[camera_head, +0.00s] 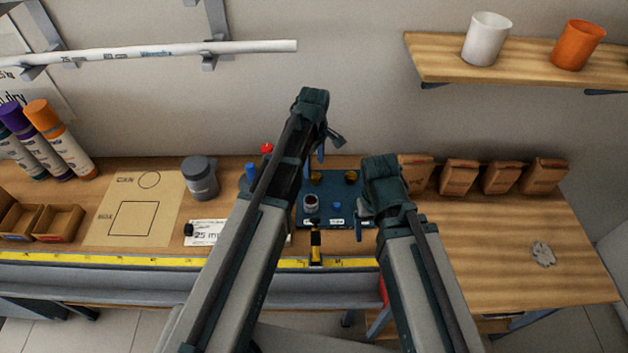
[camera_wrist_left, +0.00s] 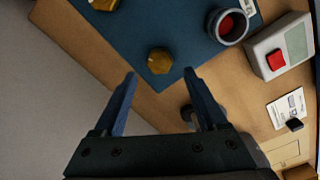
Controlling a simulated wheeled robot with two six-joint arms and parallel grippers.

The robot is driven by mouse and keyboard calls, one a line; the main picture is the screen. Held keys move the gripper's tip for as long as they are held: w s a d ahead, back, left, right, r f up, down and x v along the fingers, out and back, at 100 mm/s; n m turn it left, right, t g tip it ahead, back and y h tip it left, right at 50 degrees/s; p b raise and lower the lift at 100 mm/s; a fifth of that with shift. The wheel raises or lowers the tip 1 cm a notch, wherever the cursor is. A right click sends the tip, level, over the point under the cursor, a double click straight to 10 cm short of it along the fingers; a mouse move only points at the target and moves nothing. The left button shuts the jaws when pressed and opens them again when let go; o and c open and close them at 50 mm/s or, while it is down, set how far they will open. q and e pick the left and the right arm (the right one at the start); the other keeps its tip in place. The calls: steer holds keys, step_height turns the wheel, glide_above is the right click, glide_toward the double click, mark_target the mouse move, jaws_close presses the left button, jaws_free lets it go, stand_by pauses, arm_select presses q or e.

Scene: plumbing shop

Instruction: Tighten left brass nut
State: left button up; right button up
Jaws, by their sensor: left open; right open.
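The left brass nut (camera_head: 316,178) sits at the far left part of a dark blue board (camera_head: 340,212). In the left wrist view the nut (camera_wrist_left: 160,61) lies near the board's corner, just beyond and between my fingertips. My left gripper (camera_head: 315,158) is open and empty above it; its two blue fingers (camera_wrist_left: 160,74) show spread apart in the wrist view, with the nut not held. The right brass nut (camera_head: 351,176) is to the right on the board, cut by the edge in the wrist view (camera_wrist_left: 103,4). My right gripper (camera_head: 362,215) is open beside the board's right edge.
A grey round fitting (camera_head: 310,203) with a red inside stands on the board. A grey device with a red button (camera_wrist_left: 282,55) lies beside the board. Brown packets (camera_head: 458,178) line the wall at right. The bench's right side is mostly clear.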

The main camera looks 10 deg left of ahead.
mark_target(314, 175)
arm_select(q)
step_height(314, 175, down, 4)
steer(key=b, duration=0.3)
steer(key=shift+f, duration=0.15)
arm_select(e)
step_height(314, 175, down, 4)
steer(key=shift+f, duration=0.2)
arm_select(q)
jaws_close()
